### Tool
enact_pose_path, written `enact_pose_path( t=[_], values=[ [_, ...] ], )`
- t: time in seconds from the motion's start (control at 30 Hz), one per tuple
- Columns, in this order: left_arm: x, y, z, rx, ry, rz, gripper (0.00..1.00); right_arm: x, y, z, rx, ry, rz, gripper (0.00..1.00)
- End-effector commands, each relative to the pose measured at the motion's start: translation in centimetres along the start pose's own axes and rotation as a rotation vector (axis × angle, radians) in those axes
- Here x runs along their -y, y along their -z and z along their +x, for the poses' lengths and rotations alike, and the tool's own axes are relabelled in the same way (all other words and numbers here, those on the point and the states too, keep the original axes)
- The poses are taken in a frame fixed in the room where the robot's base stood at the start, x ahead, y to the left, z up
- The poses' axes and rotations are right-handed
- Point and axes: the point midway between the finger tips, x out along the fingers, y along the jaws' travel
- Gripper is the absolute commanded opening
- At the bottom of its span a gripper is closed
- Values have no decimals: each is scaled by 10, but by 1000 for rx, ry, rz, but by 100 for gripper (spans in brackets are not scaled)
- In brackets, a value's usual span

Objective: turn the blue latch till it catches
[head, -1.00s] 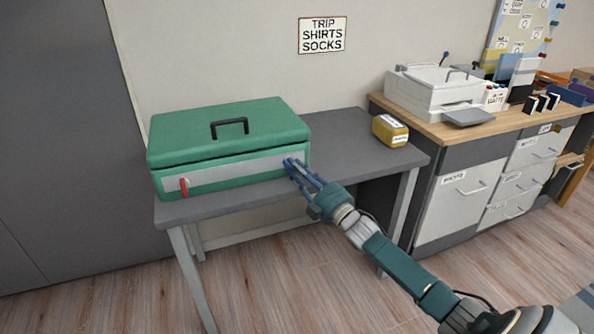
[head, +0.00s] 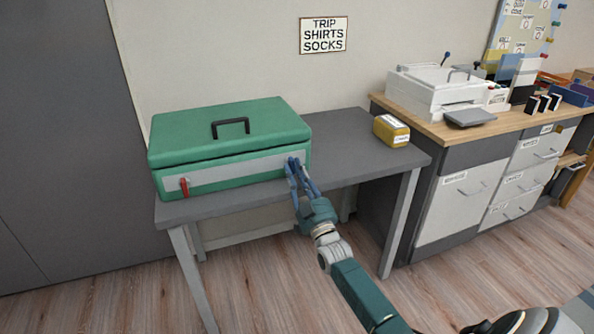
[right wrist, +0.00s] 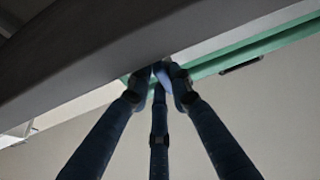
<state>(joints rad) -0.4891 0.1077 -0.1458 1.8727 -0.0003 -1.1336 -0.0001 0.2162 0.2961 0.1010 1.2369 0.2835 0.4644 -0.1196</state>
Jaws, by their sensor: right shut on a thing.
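A green case (head: 230,128) with a black handle lies shut on a grey table (head: 350,142). A pale grey strip (head: 235,173) runs along its front. The blue latch is at the right end of this strip, mostly hidden by my fingers in the head view. My right gripper (head: 294,165) is shut on it, with the hand low and the fingers pointing up. In the right wrist view the fingertips close around a small light-blue piece (right wrist: 163,76), the latch. A red latch (head: 184,187) hangs about upright at the strip's left end. My left gripper is out of view.
A yellow labelled box (head: 391,131) sits at the table's right end. A cabinet (head: 463,200) with a white printer (head: 440,93) on top stands to the right. The floor before the table is clear except for my arm.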

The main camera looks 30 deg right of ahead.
Motion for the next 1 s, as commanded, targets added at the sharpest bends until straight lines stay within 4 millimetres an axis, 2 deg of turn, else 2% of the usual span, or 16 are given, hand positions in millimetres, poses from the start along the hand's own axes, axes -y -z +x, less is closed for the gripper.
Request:
enact_pose_path(
  t=[0.03,0.3,0.77,0.8,0.87,0.9,1.0],
  values=[
    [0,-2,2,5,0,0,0,4,8,4,-15,-5,24,0],
    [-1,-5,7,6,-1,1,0,3,8,5,-18,-34,92,0],
    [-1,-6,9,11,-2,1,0,2,9,5,-20,-40,102,0],
    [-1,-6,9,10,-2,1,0,2,9,5,-20,-40,102,21],
    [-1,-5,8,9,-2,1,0,2,9,5,-20,-40,102,33],
    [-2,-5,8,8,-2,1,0,1,9,5,-20,-40,102,38],
    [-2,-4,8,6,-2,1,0,1,7,4,-16,-40,101,38]
  ],
)
